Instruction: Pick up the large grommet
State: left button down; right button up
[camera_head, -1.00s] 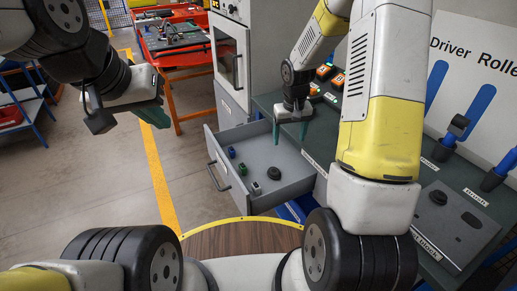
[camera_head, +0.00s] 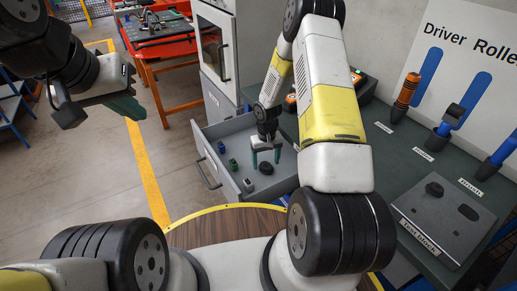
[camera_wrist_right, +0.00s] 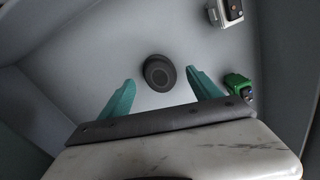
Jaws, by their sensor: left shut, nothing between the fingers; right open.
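The large grommet (camera_head: 265,168), a dark round ring-like piece, lies on the floor of the open grey drawer (camera_head: 212,186). In the right wrist view the grommet (camera_wrist_right: 159,73) shows just beyond and between my teal fingertips. My right gripper (camera_head: 265,158) is open and points down into the drawer above the grommet, with nothing held; its fingers also show in the wrist view (camera_wrist_right: 160,80). Whether the fingers reach the grommet's height I cannot tell. My left gripper (camera_head: 126,106) is shut and empty, over the floor at the left.
The drawer walls stand close around. The dark green worktop (camera_head: 390,148) holds an orange-handled driver (camera_head: 406,95) and a grey panel (camera_head: 440,215).

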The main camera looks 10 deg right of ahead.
aim_at(266, 165)
notch_tip(266, 165, down, 2)
jog(key=shift+f, duration=0.15)
jog(key=c, duration=1.4)
notch_tip(266, 165, up, 10)
